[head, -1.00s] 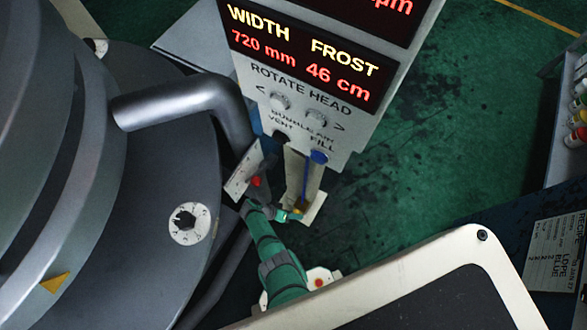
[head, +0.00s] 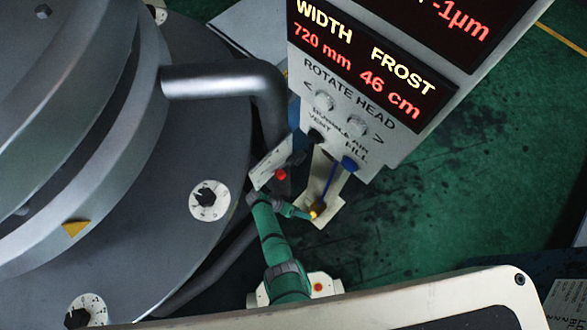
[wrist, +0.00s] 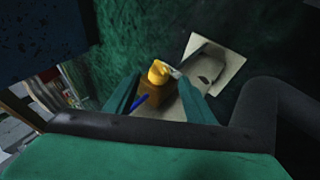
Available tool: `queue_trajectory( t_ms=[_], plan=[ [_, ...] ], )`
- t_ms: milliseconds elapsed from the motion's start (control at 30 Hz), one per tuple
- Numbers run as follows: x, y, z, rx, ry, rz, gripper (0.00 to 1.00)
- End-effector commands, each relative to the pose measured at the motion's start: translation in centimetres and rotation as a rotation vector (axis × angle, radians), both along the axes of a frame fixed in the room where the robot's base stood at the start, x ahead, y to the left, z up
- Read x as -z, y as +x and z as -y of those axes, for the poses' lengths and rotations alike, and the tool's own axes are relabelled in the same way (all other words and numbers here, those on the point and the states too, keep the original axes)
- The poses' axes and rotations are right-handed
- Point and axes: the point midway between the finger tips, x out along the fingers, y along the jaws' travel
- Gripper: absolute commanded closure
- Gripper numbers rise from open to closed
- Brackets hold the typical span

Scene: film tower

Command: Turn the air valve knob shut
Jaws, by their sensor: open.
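A yellow-orange knob (wrist: 158,70) sits on top of a brass-coloured valve body (wrist: 155,103) in the wrist view. A blue hose (wrist: 140,101) shows at the valve body's left side. My gripper (wrist: 160,80) is open, with one green finger on each side of the knob. I cannot tell whether either finger touches it. In the head view the valve (head: 319,206) is a small yellow-brown spot on a pale plate below the control panel. My green gripper (head: 309,214) reaches it from the left and partly hides it.
A thick grey pipe (head: 235,82) and large round machine lie left. A dark hose (wrist: 258,110) crosses at right. Green floor (head: 430,190) is open right.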

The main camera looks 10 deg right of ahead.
Motion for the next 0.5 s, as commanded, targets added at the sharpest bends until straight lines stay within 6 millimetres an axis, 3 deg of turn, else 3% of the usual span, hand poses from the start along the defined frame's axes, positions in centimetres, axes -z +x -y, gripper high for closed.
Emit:
queue_trajectory(
  t_ms=[200,500],
  plan=[
    [-2.8,0.6,-2.3,-0.002,0.001,0.001,0.51],
    [-4.1,0.8,-3.3,0.000,0.001,-0.001,0.51]
  ],
)
